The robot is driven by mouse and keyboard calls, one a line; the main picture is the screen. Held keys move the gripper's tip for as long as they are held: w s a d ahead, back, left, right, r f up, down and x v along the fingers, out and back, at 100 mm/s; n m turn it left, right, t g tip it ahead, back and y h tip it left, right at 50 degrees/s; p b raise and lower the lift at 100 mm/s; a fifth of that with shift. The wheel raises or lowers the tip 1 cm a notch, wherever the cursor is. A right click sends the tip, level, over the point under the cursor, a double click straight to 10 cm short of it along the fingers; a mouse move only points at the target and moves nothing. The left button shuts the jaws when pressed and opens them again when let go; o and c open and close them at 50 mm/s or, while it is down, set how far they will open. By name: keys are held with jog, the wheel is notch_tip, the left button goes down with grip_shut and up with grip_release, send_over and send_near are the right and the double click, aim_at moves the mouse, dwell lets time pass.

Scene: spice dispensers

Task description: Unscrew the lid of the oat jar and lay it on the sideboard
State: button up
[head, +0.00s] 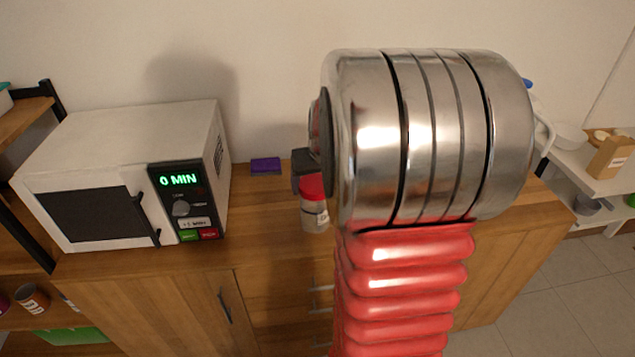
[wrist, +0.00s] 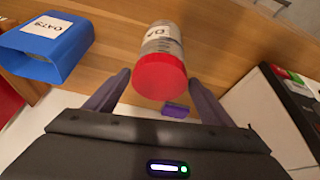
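The oat jar (head: 315,219) stands upright on the sideboard (head: 262,210), its red lid (head: 312,187) on top. In the wrist view the clear jar (wrist: 161,42) carries a white label, only partly legible, and the red lid (wrist: 160,77) faces the camera. My gripper (wrist: 160,80) is open, with one dark finger on each side of the lid and narrow gaps showing; whether either finger touches it I cannot tell. In the head view my arm hides most of the gripper, and only a dark part (head: 303,163) shows just above the lid.
A white microwave (head: 95,215) reading 0 MIN stands at the left. A small purple block (head: 265,166) lies near the wall. A blue open-ended holder labelled OATS (wrist: 45,47) shows in the wrist view. The sideboard is bare between the microwave and the jar.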

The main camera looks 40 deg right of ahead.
jog(key=c, duration=0.8)
jog(key=shift+d+n+t+y, duration=0.15)
jog(key=shift+n+y, duration=0.25)
jog(key=shift+n, duration=0.6)
jog(key=shift+d+n+t+y, duration=0.15)
jog(key=shift+n+y, duration=0.25)
jog(key=shift+n, duration=0.6)
jog(key=shift+d+n+y, duration=0.15)
jog(key=shift+n+y, duration=0.65)
jog(key=shift+n, duration=1.8)
jog(key=shift+y, duration=0.3)
jog(key=n, duration=0.2)
jog(key=n+g+y, duration=0.1)
jog(key=n, duration=0.1)
jog(key=shift+w+d, duration=0.15)
jog(key=n+g, duration=0.1)
jog(key=n, duration=0.1)
jog(key=n+y, duration=0.1)
jog(key=n, duration=0.2)
jog(key=shift+w+d+g, duration=0.1)
jog(key=shift+d+g, duration=0.05)
jog(key=shift+g, duration=0.25)
